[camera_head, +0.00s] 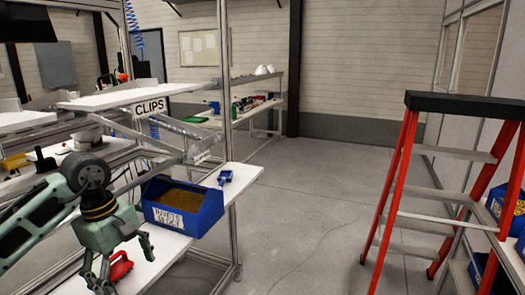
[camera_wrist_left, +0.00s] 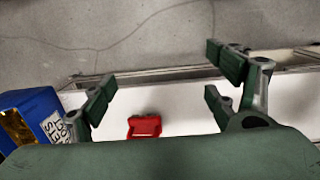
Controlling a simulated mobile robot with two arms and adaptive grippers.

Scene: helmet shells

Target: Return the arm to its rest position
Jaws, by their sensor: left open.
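My left arm comes in from the left in the head view, with a green-grey left gripper (camera_head: 103,277) pointing down above the white shelf of the workbench. In the wrist view the left gripper (camera_wrist_left: 160,92) has its fingers spread wide with nothing between them. My right gripper is not in view.
A blue bin (camera_head: 205,218) with yellowish contents and a label stands right of the gripper; it shows in the wrist view (camera_wrist_left: 36,100). A small blue item (camera_head: 225,176) lies behind it. A CLIPS shelf (camera_head: 130,97) is above. Red stepladder (camera_head: 397,190) at right; the floor (camera_head: 305,205) between is clear.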

